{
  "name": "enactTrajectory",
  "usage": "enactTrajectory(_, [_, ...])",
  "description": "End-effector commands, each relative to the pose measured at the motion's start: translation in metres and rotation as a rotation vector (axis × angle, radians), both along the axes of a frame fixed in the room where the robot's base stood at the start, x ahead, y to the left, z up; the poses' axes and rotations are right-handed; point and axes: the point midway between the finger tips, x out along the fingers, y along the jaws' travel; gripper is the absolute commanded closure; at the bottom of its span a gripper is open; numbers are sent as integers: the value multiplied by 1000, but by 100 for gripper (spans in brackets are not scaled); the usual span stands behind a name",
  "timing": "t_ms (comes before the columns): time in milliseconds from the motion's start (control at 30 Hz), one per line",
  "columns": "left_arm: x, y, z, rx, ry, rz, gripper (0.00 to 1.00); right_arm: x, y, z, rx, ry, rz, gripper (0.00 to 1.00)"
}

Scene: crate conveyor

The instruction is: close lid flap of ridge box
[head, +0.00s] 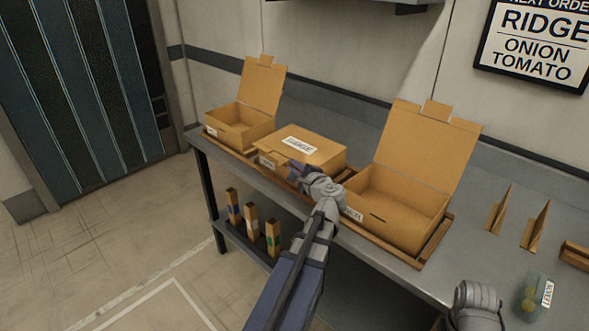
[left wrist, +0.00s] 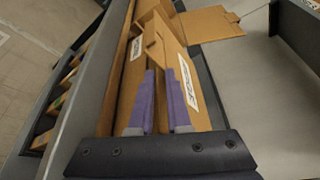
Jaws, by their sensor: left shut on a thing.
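The ridge box (head: 322,150) is the middle of three cardboard boxes on the bench, with a white RIDGE label on its lid. The lid lies down over the box, flat or nearly so. My left gripper (head: 297,171) is at the box's front edge, towards its right end. In the left wrist view, the purple fingers of my left gripper (left wrist: 159,78) are shut on cardboard at the lid's front edge, apparently the lid flap. The labelled lid (left wrist: 196,97) is just right of them. The fingers hide part of the flap, so I cannot tell whether it is tucked in.
Open boxes with raised lids stand left (head: 238,125) and right (head: 396,208). A wooden rail (head: 435,241) runs around the boxes. Folded cardboard pieces (head: 535,226) and a labelled clear container (head: 533,295) are at right. Narrow cartons (head: 252,222) stand on a lower shelf.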

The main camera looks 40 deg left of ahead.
Motion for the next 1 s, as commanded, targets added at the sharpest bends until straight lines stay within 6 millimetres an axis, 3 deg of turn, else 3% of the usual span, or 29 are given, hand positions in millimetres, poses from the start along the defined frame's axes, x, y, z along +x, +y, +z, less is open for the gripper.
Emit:
enactTrajectory(500, [-1,-2,-7,-15,-15,2,100,0,0,-5,0,0,0,50])
enactTrajectory(533, [-1,-2,-7,-15,-15,3,81,0,0,-5,0,0,0,50])
enactTrajectory(667, [-1,-2,-6,-14,-15,2,66,0,0,-5,0,0,0,50])
enactTrajectory(1000, [-5,-10,-3,-13,-16,-2,65,0,0,-2,0,0,0,50])
